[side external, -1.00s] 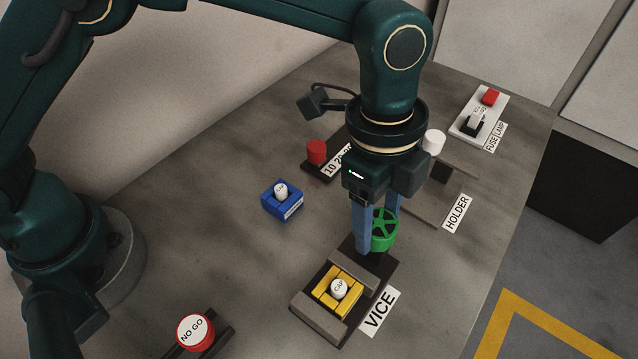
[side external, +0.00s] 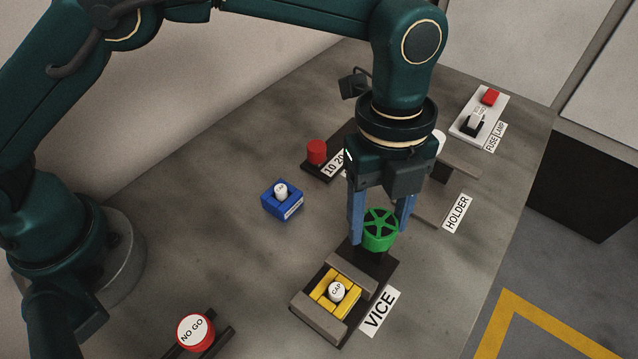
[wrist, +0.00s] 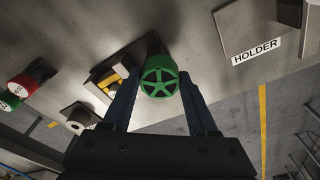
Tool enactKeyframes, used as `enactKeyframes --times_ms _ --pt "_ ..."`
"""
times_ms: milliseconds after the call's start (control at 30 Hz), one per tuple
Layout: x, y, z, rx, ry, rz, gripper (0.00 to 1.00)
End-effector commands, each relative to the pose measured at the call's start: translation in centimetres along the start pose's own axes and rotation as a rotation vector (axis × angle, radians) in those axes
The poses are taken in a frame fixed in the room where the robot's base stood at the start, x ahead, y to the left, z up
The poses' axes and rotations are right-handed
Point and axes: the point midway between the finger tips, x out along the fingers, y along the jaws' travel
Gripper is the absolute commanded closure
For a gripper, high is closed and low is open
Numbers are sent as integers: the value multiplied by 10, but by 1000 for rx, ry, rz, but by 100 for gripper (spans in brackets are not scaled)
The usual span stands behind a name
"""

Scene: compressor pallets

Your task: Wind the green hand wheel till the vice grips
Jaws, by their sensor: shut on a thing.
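The green hand wheel (side external: 380,224) stands at the back end of the vice (side external: 322,319). My gripper (side external: 380,232) points down over it with one blue finger on each side, shut on the wheel. In the wrist view the wheel (wrist: 159,76) sits between the two fingertips. Between the grey vice jaws is a yellow block (side external: 320,300) holding a white piece (side external: 337,291) marked CAP. The jaws look close to the yellow block; I cannot tell whether both touch it.
A blue block (side external: 283,208) with a white piece stands left of the wheel. A red cylinder (side external: 316,151) is behind it. The HOLDER fixture (side external: 462,172) is right of my gripper. A fuse lamp panel (side external: 479,116) is at the back.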

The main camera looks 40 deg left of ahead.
Motion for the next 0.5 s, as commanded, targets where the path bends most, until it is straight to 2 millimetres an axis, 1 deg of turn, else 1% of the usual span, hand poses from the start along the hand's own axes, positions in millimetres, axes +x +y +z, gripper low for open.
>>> enactKeyframes --times_ms 67,100,133,167,433,500 --pt "-1 -1 -1 2 2 -4 98" --pt "-1 -1 -1 2 2 -4 26" --pt "-1 -1 -1 2 2 -4 14" --pt "-1 -1 -1 2 1 -4 6" --pt "0 0 0 -3 0 -2 6" --pt "0 0 0 -30 0 -5 6"
